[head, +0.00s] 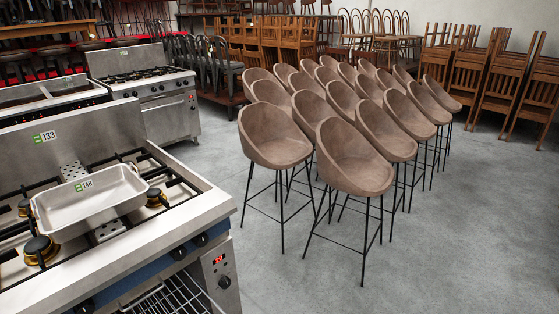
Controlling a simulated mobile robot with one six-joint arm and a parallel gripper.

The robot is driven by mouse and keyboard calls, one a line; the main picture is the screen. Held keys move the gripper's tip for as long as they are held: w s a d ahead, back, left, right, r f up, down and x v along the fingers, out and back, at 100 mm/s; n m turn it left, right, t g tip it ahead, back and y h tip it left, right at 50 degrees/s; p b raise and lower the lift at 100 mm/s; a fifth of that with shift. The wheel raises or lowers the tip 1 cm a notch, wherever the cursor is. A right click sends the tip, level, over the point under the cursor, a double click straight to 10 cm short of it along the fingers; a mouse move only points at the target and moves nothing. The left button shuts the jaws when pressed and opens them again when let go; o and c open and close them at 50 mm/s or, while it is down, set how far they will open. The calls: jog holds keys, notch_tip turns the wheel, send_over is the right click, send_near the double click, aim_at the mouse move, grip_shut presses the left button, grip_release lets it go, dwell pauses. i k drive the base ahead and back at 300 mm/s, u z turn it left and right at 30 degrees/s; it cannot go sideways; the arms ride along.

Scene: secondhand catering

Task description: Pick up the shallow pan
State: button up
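The shallow pan (92,207) is a rectangular, light grey metal tray with a small green and white label on its far inside wall. It sits on the gas stove (190,222) at the left of the head view, over the burners and grates, and looks slightly tilted. Its inside looks empty. A wire handle shows at its far right edge. My gripper is not in view.
Burners (42,250) and black grates surround the pan. The stove's steel back panel (115,130) rises behind it. A second stove (145,90) stands further back. Brown bar stools (355,165) fill the middle. Grey floor (450,245) is clear at the front right.

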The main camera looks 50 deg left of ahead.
aim_at(64, 212)
jog(key=u, duration=0.05)
jog(key=i, duration=0.3)
jog(key=u, duration=3.45)
jog(key=i, duration=0.5)
jog(key=z, duration=0.25)
